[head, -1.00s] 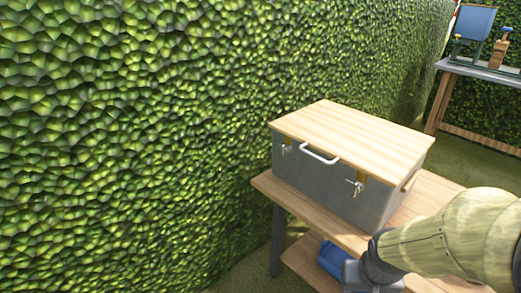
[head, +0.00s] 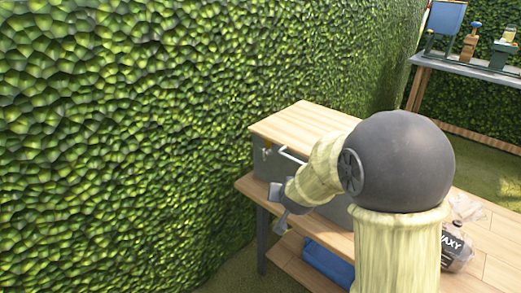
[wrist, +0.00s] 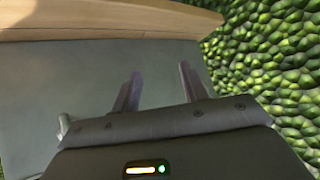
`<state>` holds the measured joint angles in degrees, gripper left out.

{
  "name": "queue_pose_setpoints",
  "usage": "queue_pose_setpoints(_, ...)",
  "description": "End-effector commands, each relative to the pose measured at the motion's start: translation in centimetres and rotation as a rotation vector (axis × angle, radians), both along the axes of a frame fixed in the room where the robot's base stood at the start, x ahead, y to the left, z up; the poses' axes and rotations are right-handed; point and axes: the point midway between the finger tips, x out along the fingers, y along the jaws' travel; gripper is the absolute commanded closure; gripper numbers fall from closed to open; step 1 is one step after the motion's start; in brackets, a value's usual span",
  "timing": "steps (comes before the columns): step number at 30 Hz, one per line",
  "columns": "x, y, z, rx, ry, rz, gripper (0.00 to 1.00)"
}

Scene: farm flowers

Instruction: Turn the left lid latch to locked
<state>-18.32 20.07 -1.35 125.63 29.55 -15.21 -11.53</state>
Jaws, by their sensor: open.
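A grey box (head: 262,168) with a pale wooden lid (head: 300,118) stands on a wooden table. The left lid latch (head: 267,152) is a small metal piece under the lid's front edge, near the left corner. It is too small to read its turn. My gripper (head: 281,224) hangs in front of the box, below and right of the latch. In the wrist view my gripper (wrist: 158,88) is open and empty, its two fingers apart before the bare grey wall (wrist: 90,75). The latch does not show there. My arm hides the right latch and much of the box front.
A white lid handle (head: 292,155) is partly behind my arm. A blue object (head: 328,262) lies on the lower shelf. A labelled bag (head: 456,247) sits on the table at right. A hedge (head: 120,130) stands close on the left.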

Motion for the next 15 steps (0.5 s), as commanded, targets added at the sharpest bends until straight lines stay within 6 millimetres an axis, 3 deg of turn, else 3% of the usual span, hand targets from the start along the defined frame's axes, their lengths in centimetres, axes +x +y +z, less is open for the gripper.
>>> queue_pose_setpoints(1,2.3,2.1,1.2,0.002,-0.069,-0.019,0.56)
queue_pose_setpoints(3,4.9,4.2,2.3,0.0,-0.168,-0.065,0.56)
queue_pose_setpoints(7,8.1,8.1,3.8,-0.024,-0.332,-0.169,0.56)
queue_pose_setpoints(11,9.1,11.7,4.5,-0.076,-0.467,-0.291,0.56)
queue_pose_setpoints(15,7.5,15.3,4.4,-0.165,-0.577,-0.436,0.56)
